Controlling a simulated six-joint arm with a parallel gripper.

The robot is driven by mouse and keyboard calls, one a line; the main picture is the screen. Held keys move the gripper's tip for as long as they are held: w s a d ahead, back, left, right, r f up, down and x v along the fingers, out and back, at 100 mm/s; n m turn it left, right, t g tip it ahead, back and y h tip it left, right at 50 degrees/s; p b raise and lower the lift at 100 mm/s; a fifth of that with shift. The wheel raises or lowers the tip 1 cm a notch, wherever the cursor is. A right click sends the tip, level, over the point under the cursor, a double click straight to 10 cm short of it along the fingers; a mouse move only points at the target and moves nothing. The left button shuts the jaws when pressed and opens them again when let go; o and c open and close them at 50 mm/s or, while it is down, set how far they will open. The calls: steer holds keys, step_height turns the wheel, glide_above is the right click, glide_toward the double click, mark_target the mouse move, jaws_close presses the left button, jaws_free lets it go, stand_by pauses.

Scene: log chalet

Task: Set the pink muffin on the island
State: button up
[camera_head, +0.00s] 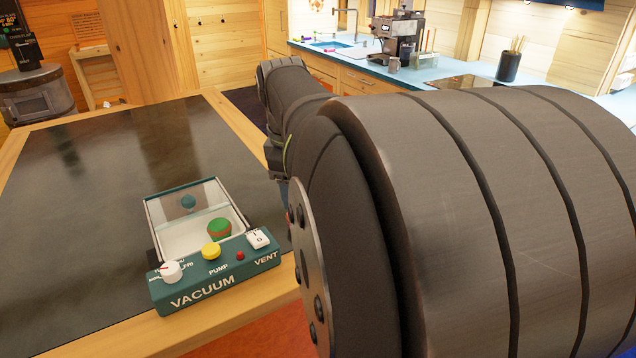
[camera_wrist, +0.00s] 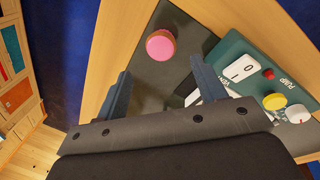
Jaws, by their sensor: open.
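The pink muffin (camera_wrist: 161,45) shows in the wrist view as a round pink top over a brownish side. It appears to rest on the dark top of the island, close to the wooden edge. My gripper (camera_wrist: 160,70) is open and empty, its two blue-grey fingers apart, with the muffin beyond the fingertips, between their lines. The island (camera_head: 100,190) fills the left of the head view, with a dark top and wooden rim. The muffin does not show in the head view, where my arm covers the right part of the island.
A green vacuum machine (camera_head: 213,284) stands at the island's front edge, right beside the muffin in the wrist view (camera_wrist: 232,58). A green and red item (camera_head: 219,230) sits in its tray. The island's left and back are clear. A blue counter (camera_head: 440,76) with a coffee machine (camera_head: 397,36) stands behind.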

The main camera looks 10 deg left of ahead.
steer(key=r, duration=0.3)
steer(key=shift+s+r, duration=0.3)
steer(key=f, duration=0.4)
steer(key=w+f, duration=0.1)
steer(key=f, duration=0.3)
steer(key=w+f, duration=0.1)
steer(key=f, duration=0.3)
steer(key=shift+f, duration=0.15)
step_height(320, 180, up, 3)
steer(key=shift+f, duration=0.1)
steer(key=shift+r, duration=0.65)
